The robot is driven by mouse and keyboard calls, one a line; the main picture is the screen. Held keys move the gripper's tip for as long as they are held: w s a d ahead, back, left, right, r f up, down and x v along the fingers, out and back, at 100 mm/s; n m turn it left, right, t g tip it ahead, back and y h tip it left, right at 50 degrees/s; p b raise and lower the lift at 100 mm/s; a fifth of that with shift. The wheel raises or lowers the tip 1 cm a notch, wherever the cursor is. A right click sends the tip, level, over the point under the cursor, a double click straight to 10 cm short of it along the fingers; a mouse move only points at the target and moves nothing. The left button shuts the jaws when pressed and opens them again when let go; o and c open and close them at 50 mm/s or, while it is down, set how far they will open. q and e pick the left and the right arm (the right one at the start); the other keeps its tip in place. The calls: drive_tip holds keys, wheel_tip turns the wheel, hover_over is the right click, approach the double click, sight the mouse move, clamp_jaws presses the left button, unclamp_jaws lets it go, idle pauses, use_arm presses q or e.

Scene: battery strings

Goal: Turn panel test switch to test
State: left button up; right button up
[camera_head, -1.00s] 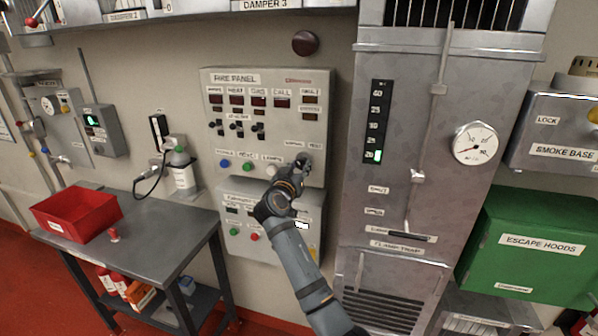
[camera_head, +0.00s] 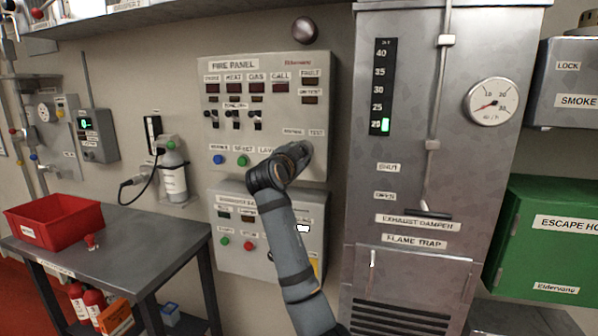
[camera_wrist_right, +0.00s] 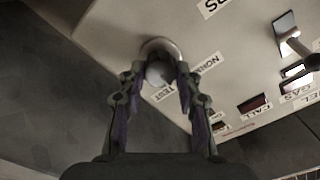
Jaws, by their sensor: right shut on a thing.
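The fire panel (camera_head: 222,130) is a light grey box on the wall, left of the tall steel cabinet. Its test switch, a round grey knob (camera_wrist_right: 159,62), sits at the panel's lower right, between the labels NORMAL and TEST. My right gripper (camera_wrist_right: 158,72) is shut on this knob, one finger on each side, in the right wrist view. In the head view my right gripper (camera_head: 300,152) covers most of the knob. The knob's pointer is not clear, so its setting cannot be told. My left gripper is not in view.
A second grey box (camera_head: 228,258) with buttons is below the panel. The steel cabinet (camera_head: 405,185) stands close to the right of my arm. A table (camera_head: 150,240) with a red bin (camera_head: 52,226) is at the left. A green box (camera_head: 545,245) is far right.

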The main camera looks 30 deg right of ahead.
drive_tip(key=m+b, duration=0.6)
drive_tip(key=m, duration=0.1)
drive_tip(key=shift+r, duration=0.25)
idle(0.5)
drive_tip(key=o, duration=1.1)
drive_tip(key=shift+w+f, duration=0.25)
drive_tip(key=shift+w, duration=0.05)
drive_tip(key=shift+o, duration=0.2)
drive_tip(key=shift+s, duration=0.1)
